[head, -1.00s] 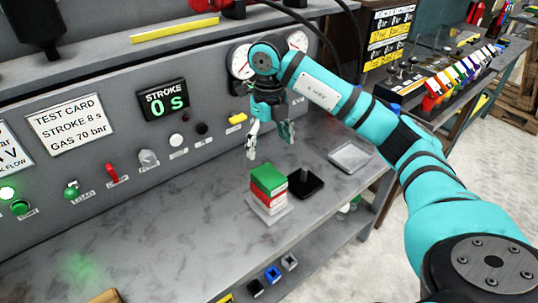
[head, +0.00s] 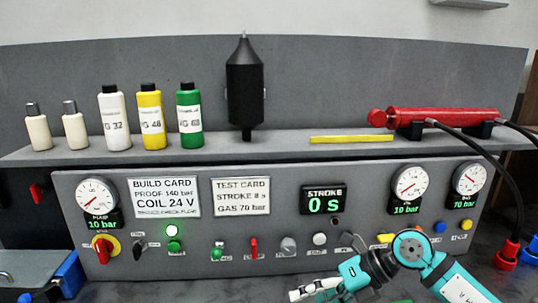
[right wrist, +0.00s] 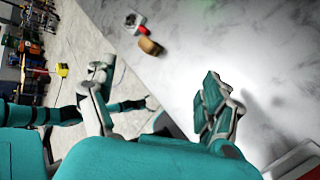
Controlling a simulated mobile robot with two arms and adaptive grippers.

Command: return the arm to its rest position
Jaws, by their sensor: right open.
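My right arm comes in at the lower right of the head view. Its gripper (head: 318,289) is low in front of the panel, partly cut by the bottom edge. In the right wrist view the two fingers of this gripper (right wrist: 155,97) stand wide apart with nothing held between them. A teal arm link (right wrist: 40,114) of mine crosses the left of that view. My left gripper cannot be made out in either view.
The control panel (head: 270,272) with gauges, knobs and cards stands behind the gripper. Bottles and a red cylinder (head: 440,117) are on the shelf above. A small brown block (right wrist: 150,46) lies on the pale surface in the wrist view, where much room is free.

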